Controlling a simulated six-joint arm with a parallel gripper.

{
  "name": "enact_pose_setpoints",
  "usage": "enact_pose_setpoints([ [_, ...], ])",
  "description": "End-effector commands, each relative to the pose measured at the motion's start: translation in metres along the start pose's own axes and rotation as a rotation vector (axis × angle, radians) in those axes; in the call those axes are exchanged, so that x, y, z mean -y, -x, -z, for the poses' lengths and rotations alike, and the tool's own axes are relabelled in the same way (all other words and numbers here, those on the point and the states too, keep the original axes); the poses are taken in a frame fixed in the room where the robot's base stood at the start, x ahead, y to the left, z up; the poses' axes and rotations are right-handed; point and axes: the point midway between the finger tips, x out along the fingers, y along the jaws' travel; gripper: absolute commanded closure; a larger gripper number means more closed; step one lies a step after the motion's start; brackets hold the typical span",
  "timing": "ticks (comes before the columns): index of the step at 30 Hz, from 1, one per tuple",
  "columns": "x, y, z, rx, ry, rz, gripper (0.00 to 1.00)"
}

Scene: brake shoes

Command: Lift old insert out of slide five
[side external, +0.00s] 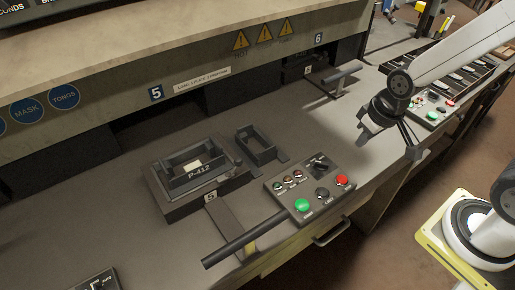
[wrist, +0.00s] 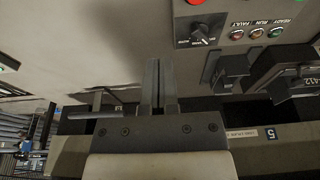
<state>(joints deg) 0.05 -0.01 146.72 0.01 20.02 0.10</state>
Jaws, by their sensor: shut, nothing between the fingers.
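Slide five (side external: 205,207) stands in front of the opening marked 5, with a long dark handle (side external: 232,244) toward the front. On it sits a dark box-shaped insert labelled P-412 (side external: 203,175), with a small pale patch inside. In the wrist view part of the labelled insert (wrist: 291,84) shows at the right edge, cut off by the frame. My gripper (side external: 413,150) hangs over the bench's right part, well away from the insert. In the wrist view its fingers (wrist: 160,62) are together and empty.
A smaller open dark holder (side external: 256,145) stands right of the insert. A control panel with buttons (side external: 309,186) lies in front. Slide six's handle (side external: 344,77) and another panel (side external: 432,104) are farther right. The machine's overhang (side external: 190,60) hangs above the openings.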

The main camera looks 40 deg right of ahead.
Motion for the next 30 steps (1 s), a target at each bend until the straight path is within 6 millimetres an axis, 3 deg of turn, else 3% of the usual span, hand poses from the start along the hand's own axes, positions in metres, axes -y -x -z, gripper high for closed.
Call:
enact_pose_setpoints([
  [11,0.0002,0.0,0.0002,0.0,0.002,0.0,1.0],
  [14,0.0002,0.0,0.0002,0.0,0.003,0.0,0.75],
  [18,0.0002,0.0,0.0002,0.0,0.003,0.0,0.3],
  [19,0.0002,0.0,0.0002,0.0,0.003,0.0,0.27],
  [30,0.0002,0.0016,0.0008,-0.001,0.003,0.0,0.27],
])
